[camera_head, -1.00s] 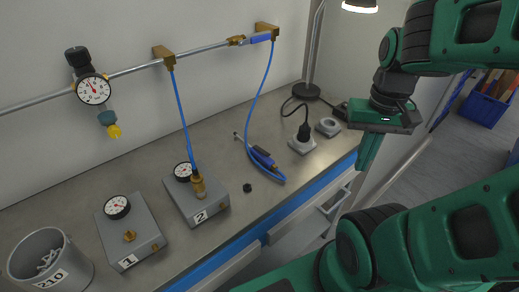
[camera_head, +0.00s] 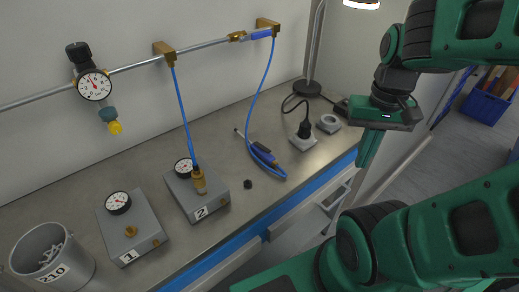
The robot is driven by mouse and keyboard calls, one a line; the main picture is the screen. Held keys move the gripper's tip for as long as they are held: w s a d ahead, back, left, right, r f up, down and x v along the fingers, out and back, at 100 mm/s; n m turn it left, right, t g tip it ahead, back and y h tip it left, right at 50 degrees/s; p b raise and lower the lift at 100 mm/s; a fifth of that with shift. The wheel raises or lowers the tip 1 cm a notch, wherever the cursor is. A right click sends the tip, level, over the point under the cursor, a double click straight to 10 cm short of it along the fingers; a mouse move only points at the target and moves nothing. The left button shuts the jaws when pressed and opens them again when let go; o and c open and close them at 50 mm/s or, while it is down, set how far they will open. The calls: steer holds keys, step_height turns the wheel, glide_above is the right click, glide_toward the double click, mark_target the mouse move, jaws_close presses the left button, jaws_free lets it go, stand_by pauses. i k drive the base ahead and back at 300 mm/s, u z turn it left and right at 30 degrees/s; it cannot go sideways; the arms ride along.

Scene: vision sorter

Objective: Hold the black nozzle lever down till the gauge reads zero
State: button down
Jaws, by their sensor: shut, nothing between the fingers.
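The blue air nozzle (camera_head: 264,156) lies on the grey bench, with a thin metal tip pointing up and left. A dark part on it looks like the black lever; it is too small to make out clearly. A blue hose (camera_head: 254,100) runs from it up to the wall pipe. A white round gauge (camera_head: 94,84) hangs on the pipe at left, its red needle too small to read exactly. Smaller gauges sit on box 1 (camera_head: 118,202) and box 2 (camera_head: 184,167). My gripper (camera_head: 366,152) points down, shut and empty, right of the nozzle and apart from it, near the bench's front edge.
A black plug stands in a grey socket block (camera_head: 303,140), beside a grey ring (camera_head: 329,123), between nozzle and gripper. A small black knob (camera_head: 248,184) lies below the nozzle. A metal bucket (camera_head: 50,258) stands front left. A lamp stand (camera_head: 311,55) rises behind.

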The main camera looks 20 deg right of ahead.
mark_target(256, 144)
steer(key=u, duration=1)
steer(key=k, duration=1)
steer(key=z, duration=1.05)
steer(key=i, duration=1)
